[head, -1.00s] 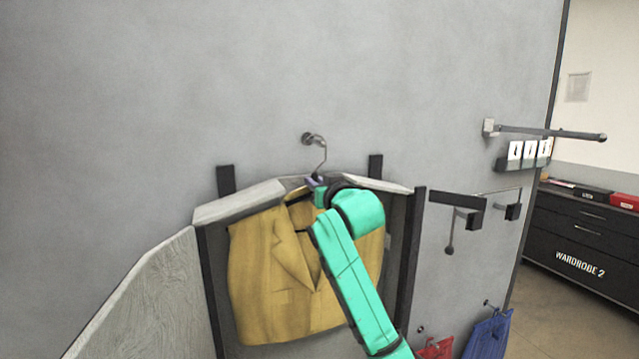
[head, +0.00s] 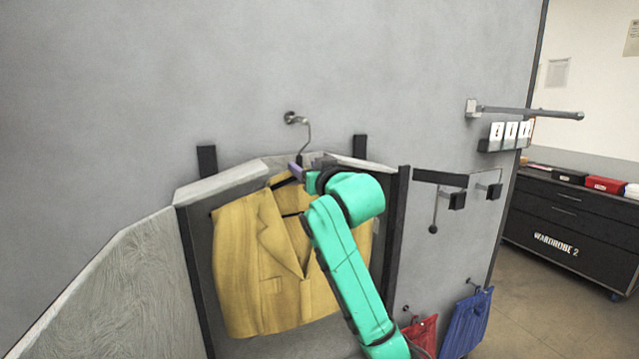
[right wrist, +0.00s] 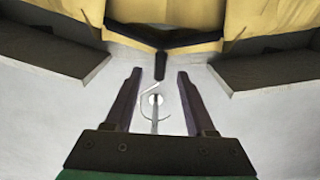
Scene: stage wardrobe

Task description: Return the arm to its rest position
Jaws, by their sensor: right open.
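My right gripper (head: 298,173) is at the top of a yellow jacket (head: 262,262), by the neck of its dark hanger. The jacket hangs by the hanger's wire hook (head: 307,136) from a metal wall hook (head: 291,118). In the right wrist view the gripper (right wrist: 159,76) has its two dark fingers apart, with the hanger's dark neck (right wrist: 160,66) between or just beyond their tips; contact cannot be told. My green right arm covers part of the jacket's right side. My left gripper is not in view.
To the right, wall brackets (head: 440,178), a rail (head: 530,112), and red (head: 422,335) and blue (head: 468,320) bags hang. A black drawer cabinet (head: 560,215) stands farther right.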

